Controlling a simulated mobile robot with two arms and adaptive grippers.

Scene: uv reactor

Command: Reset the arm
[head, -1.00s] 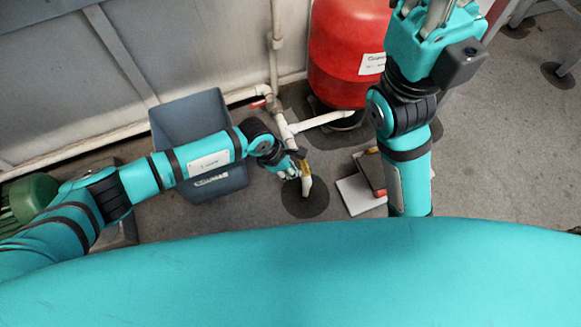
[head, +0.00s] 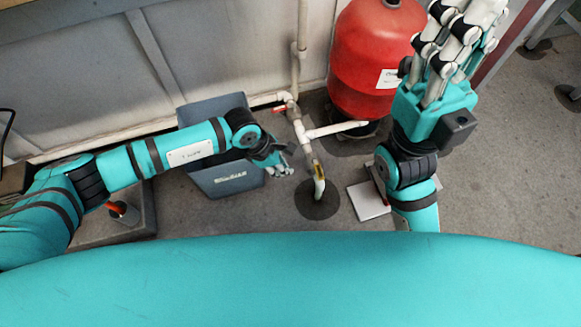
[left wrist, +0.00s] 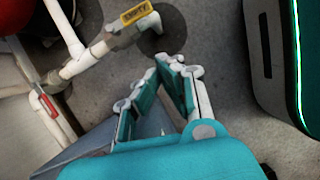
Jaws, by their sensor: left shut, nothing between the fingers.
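My left arm (head: 150,158) reaches in from the left in the head view. Its gripper (head: 284,166) is shut and empty, above the floor beside the blue-grey bin and left of the white pipe's lower end. In the left wrist view the left gripper's fingers (left wrist: 163,82) show with nothing held, apart from the pipe. My right arm (head: 412,185) stands raised at the right, with its gripper (head: 470,28) pointing up. Its fingertips are partly cut off by the top edge, so its opening is unclear.
A blue-grey bin (head: 225,182) stands by the wall. White pipework (head: 304,135) with a red-handled valve (head: 279,110) runs to a red tank (head: 368,55). The pipe's end meets a dark floor disc (head: 317,208). A yellow tag (left wrist: 137,12) hangs on the pipe.

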